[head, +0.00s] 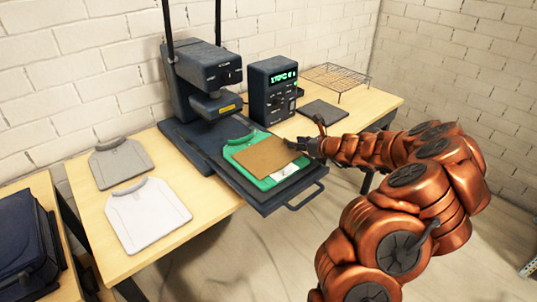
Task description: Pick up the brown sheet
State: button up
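The brown sheet (266,156) lies flat on top of a green shirt (246,178) on the pulled-out platen of the heat press. A white patch (285,172) shows at the sheet's lower right edge. My gripper (312,143) is at the sheet's right end, low over the platen, reaching in from the right. Its fingers are dark and small here. I cannot tell whether they touch the sheet or how far apart they are.
The heat press (205,75) stands behind the platen. A control box (272,90) reads about 170°C. A dark pad (323,112) and wire rack (336,79) are at the right. Grey (121,162) and white (147,213) shirts lie left. A platen handle (305,196) juts forward.

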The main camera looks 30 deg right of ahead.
jog(key=x, duration=0.1)
jog(key=p+x, duration=0.1)
jog(key=x, duration=0.1)
jog(key=shift+w+r, duration=0.15)
jog(key=shift+r, duration=0.15)
jog(key=shift+x, duration=0.8)
jog(key=shift+d, duration=0.1)
grip_shut()
